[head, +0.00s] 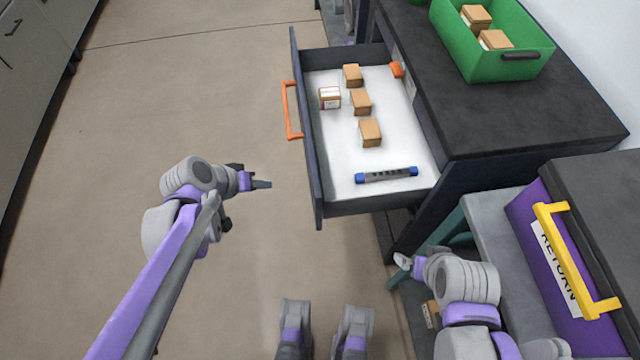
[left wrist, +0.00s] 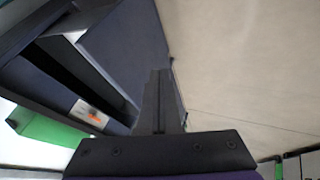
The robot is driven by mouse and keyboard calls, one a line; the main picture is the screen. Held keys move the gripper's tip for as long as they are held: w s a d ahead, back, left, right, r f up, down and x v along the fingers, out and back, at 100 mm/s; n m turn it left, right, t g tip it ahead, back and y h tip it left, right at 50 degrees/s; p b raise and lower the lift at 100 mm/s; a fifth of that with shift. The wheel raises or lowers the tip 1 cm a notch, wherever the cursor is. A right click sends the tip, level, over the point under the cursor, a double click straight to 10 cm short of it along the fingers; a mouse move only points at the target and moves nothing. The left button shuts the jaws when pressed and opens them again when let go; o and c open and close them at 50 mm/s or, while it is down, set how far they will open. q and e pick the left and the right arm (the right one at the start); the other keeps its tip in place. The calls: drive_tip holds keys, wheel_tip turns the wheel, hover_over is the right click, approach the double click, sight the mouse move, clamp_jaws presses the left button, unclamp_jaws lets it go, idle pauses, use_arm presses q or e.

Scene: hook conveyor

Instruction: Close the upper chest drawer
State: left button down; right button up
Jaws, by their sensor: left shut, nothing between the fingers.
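The upper chest drawer (head: 316,150) is pulled out to the left of the dark chest (head: 470,120), with its white floor exposed. Its orange handle (head: 288,110) is on the outer left face. Several small brown boxes (head: 361,102) and a grey bar with blue ends (head: 386,175) lie inside. My left gripper (head: 262,184) is shut and empty, left of the drawer front and apart from it, lower than the handle in the picture. Its closed fingers (left wrist: 158,100) show in the left wrist view beside a dark panel. My right gripper (head: 400,268) is below the drawer's right end; its fingers are unclear.
A green bin (head: 490,60) with boxes stands on the chest top. A purple bin (head: 550,235) with a yellow handle (head: 575,260) and a return label is at the lower right, close to my right arm. The floor (head: 170,90) left of the drawer is clear.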

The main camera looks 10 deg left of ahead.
use_arm(q)
drive_tip(key=w+d+f+b, duration=0.3)
drive_tip(key=w+d+f, duration=0.4)
drive_tip(key=f, duration=0.1)
drive_tip(key=shift+d, duration=0.35)
use_arm(e)
drive_tip(key=f, duration=0.3)
drive_tip(key=shift+s+d+f, duration=0.1)
drive_tip(key=shift+d+f, duration=0.15)
drive_tip(key=shift+d, duration=0.1)
use_arm(q)
drive_tip(key=shift+d, duration=0.1)
drive_tip(key=w+d, duration=0.4)
drive_tip(key=d, duration=1)
drive_tip(key=w+d, duration=0.4)
drive_tip(key=d, duration=1)
drive_tip(key=shift+d, duration=0.2)
use_arm(e)
drive_tip(key=shift+s+a+r, duration=0.1)
drive_tip(key=shift+r, duration=0.15)
use_arm(q)
drive_tip(key=shift+r, duration=0.15)
